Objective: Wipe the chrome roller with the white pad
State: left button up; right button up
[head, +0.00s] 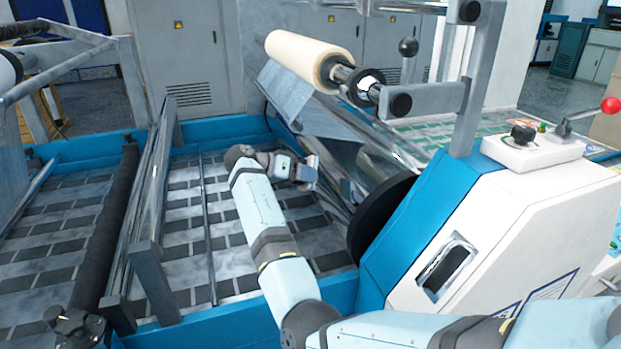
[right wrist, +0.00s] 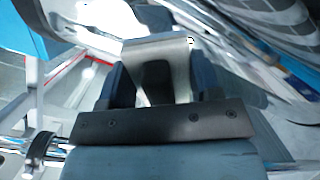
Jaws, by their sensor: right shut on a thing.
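My right gripper (head: 306,172) is at the end of the pale blue arm, above the slatted bed and beside the slanted machine parts. In the right wrist view its two dark fingers (right wrist: 163,85) are shut on a pale grey, shaded piece (right wrist: 160,52), which looks like the white pad. Its wiping face is hidden. A shiny, curved, reflective surface (right wrist: 250,40) beyond the fingers looks like the chrome roller; I cannot tell whether the pad touches it. My left gripper is not in view.
A cream roll (head: 308,58) sits on a shaft above and behind my right gripper. The blue and white machine housing (head: 500,215) with a red-knobbed lever (head: 611,105) stands at right. Metal bars (head: 150,200) and a dark roller (head: 105,235) stand at left.

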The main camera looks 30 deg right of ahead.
aim_at(330, 185)
jog(key=shift+a, duration=0.1)
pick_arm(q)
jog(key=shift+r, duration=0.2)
pick_arm(e)
jog(key=v, duration=0.3)
dwell(0.3)
dwell(0.5)
jog(key=shift+d+f, duration=0.1)
jog(key=shift+d, duration=0.15)
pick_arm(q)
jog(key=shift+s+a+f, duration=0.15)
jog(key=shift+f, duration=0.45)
pick_arm(e)
jog(key=x, duration=0.6)
jog(key=shift+s+d+f, duration=0.2)
jog(key=shift+d, duration=0.05)
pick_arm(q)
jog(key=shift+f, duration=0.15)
pick_arm(e)
jog(key=shift+x, duration=0.95)
